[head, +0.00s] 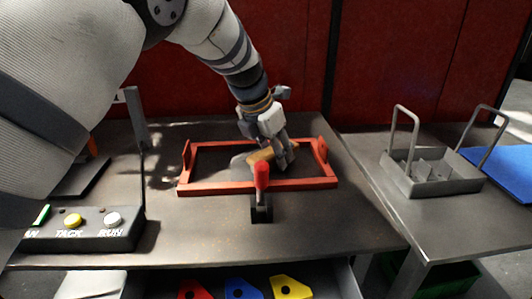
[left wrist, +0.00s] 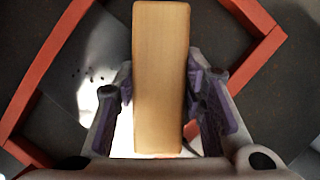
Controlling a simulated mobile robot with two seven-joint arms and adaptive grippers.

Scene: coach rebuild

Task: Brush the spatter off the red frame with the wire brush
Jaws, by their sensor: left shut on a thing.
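The red frame (head: 212,188) lies on the dark workbench (head: 200,225); its bars also show in the left wrist view (left wrist: 50,68). My left gripper (head: 280,152) is over the inside of the frame, shut on the wire brush (head: 261,156). The brush's pale wooden back (left wrist: 160,75) fills the middle of the left wrist view; its bristles are hidden. My right gripper is not in view.
A red-handled clamp (head: 261,176) stands at the frame's front bar. A button box (head: 90,232) is at the left. A grey handled caddy (head: 430,180) and a blue sheet (head: 502,165) lie on the right table. An open drawer (head: 318,277) holds red, blue and yellow pieces.

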